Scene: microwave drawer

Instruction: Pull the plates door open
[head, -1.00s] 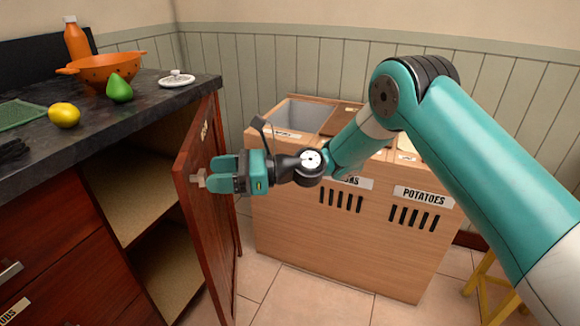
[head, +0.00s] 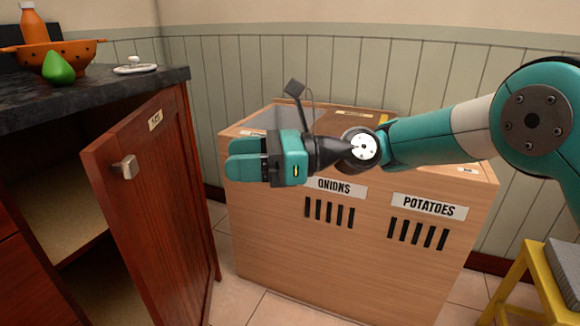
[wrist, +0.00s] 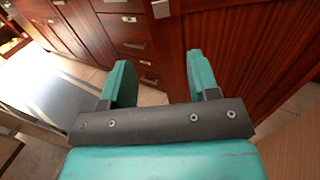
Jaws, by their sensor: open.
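The reddish wooden cabinet door (head: 155,200) stands swung out from the cabinet under the dark counter, with shelves showing behind it. Its metal handle (head: 125,167) is near the top of the door's free edge, and a small label (head: 156,119) is on its face, too small to read. My gripper (head: 240,160) is right of the handle, apart from it, and holds nothing. In the wrist view my gripper's two fingers (wrist: 160,85) are spread, with a handle (wrist: 161,9) beyond them at the top and the reddish door panel (wrist: 250,50) to the right.
A wooden bin unit (head: 340,250) labelled onions and potatoes stands behind and below my gripper. A yellow stool (head: 535,280) is at the lower right. The counter (head: 90,95) holds an orange colander (head: 80,60), a green pear (head: 58,68) and a white dish (head: 135,67).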

